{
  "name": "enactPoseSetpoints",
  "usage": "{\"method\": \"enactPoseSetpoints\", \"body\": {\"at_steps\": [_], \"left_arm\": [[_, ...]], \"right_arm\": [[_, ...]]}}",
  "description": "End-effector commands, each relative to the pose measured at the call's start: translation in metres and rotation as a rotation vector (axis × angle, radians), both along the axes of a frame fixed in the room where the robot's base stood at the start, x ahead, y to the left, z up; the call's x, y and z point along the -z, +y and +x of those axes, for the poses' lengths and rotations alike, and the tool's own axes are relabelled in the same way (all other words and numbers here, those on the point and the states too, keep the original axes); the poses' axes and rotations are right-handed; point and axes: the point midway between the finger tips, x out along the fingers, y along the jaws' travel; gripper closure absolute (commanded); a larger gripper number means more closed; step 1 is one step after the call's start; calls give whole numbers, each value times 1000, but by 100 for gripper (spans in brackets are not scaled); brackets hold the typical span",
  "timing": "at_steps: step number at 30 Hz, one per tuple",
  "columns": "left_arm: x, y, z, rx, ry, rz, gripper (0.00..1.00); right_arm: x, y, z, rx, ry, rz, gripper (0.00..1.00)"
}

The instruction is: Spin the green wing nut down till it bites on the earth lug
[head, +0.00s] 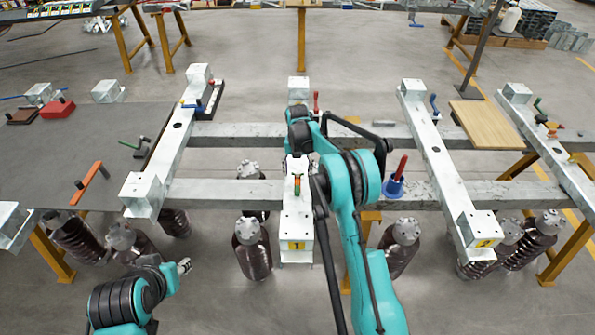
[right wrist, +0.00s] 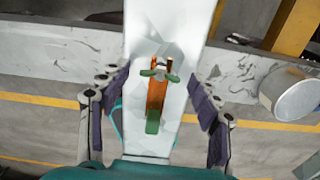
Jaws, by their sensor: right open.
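The green wing nut (right wrist: 160,75) sits over the upper end of the copper-orange earth lug (right wrist: 156,97) on a pale metal beam. The lug has a green lower end (right wrist: 152,122). In the right wrist view my right gripper (right wrist: 157,82) is open, with one dark-padded finger on each side of the lug, apart from it. In the head view the right gripper (head: 297,163) is over the beam numbered 1, and the lug (head: 297,187) partly shows below it. Whether the nut touches the lug is too small to tell. My left gripper (head: 183,266) is low at left, its fingers unclear.
A blue holder with a red handle (head: 393,186) stands right of my right arm. A dark mat (head: 90,140) at left bears an orange-handled tool (head: 90,182) and a red box (head: 58,108). Brown ribbed insulators (head: 252,250) stand below the frame. A wooden board (head: 487,125) lies at right.

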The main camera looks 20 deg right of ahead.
Motion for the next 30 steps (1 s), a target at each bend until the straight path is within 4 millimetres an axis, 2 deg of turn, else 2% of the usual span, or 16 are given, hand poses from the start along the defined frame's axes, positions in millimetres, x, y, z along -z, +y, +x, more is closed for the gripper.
{"method": "enactPoseSetpoints", "body": {"at_steps": [1,6,7,20,30], "left_arm": [[0,0,0,0,0,0,62],[0,0,0,0,0,0,62],[0,0,0,0,0,0,62],[-1,0,0,0,0,0,62],[-6,0,0,0,0,0,62]], "right_arm": [[0,0,0,0,0,0,40],[0,0,0,0,0,0,85],[0,0,0,0,0,0,87],[0,0,0,67,0,0,87],[-1,0,0,325,0,0,87]]}}
